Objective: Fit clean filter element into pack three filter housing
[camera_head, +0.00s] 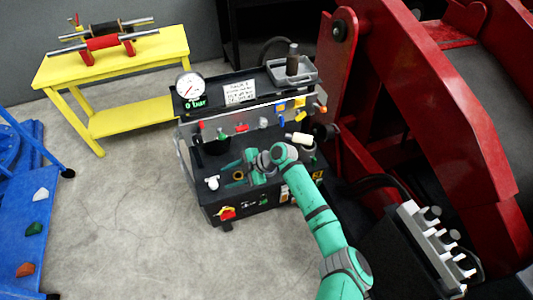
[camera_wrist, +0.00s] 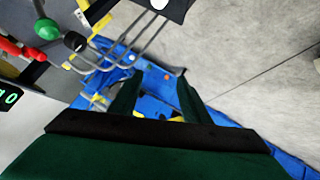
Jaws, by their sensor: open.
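In the head view my gripper (camera_head: 226,175) reaches left over the deck of a black power unit (camera_head: 262,203), its green fingers apart. The wrist view shows the open fingers (camera_wrist: 158,98) with nothing between them. A brass-coloured ring (camera_head: 239,175) shows between the fingers in the head view; I cannot tell whether it is the filter housing's opening. A pale cylinder (camera_head: 299,138) with a yellowish end lies on the unit right of my wrist, possibly the clean filter element. A dark brown cylinder (camera_head: 292,58) stands upright in a grey tray (camera_head: 278,77) at the back.
A gauge (camera_head: 190,86) reading 0 bar and a label (camera_head: 239,93) stand behind the deck. A green knob (camera_wrist: 47,29) and grey rails are close in the wrist view. Red machinery (camera_head: 420,90) blocks the right. A yellow bench (camera_head: 125,119) stands back left.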

